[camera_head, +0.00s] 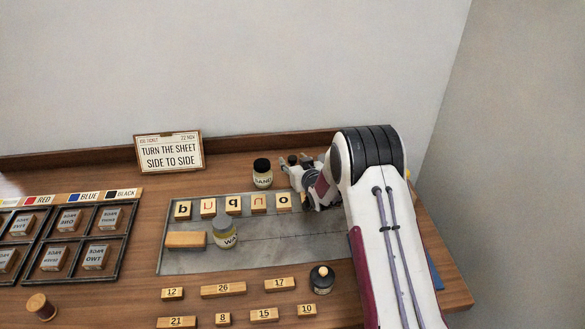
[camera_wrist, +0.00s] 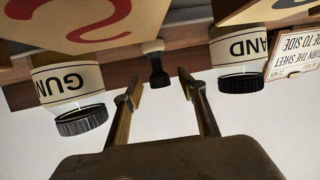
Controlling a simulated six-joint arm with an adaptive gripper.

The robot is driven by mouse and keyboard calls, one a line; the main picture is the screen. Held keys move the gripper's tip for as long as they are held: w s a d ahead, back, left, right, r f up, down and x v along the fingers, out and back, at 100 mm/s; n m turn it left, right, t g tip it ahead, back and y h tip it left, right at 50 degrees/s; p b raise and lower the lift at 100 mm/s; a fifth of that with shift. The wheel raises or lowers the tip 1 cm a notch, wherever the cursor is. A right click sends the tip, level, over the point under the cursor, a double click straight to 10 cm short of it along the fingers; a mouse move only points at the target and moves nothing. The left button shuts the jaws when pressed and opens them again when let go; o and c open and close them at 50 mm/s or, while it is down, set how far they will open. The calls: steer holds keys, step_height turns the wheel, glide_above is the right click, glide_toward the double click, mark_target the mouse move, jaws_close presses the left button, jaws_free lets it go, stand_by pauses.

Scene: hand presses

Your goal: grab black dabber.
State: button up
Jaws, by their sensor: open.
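A small dark dabber-like object (camera_wrist: 156,68) with a narrow neck stands between the gum and sand bottles in the wrist view, which is upside down. It appears to be the black dabber. My gripper (camera_wrist: 159,82) is open, with one finger on each side of it in the picture. The object seems to lie beyond the fingertips, and I see no contact. In the head view my gripper (camera_head: 288,168) is at the back of the table, right of the sand bottle (camera_head: 262,174). I cannot clearly separate the dabber from my gripper there.
The gum bottle (camera_wrist: 68,92) and the sand bottle, also in the wrist view (camera_wrist: 238,62), flank the dabber. Letter tiles (camera_head: 233,205) stand in front on a grey plate (camera_head: 190,262). A sign (camera_head: 169,152) is behind left.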

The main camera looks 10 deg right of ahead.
mark_target(294, 161)
steer(key=shift+c, duration=0.4)
jaws_close()
steer(key=shift+r, duration=0.15)
steer(key=shift+r, duration=4.9)
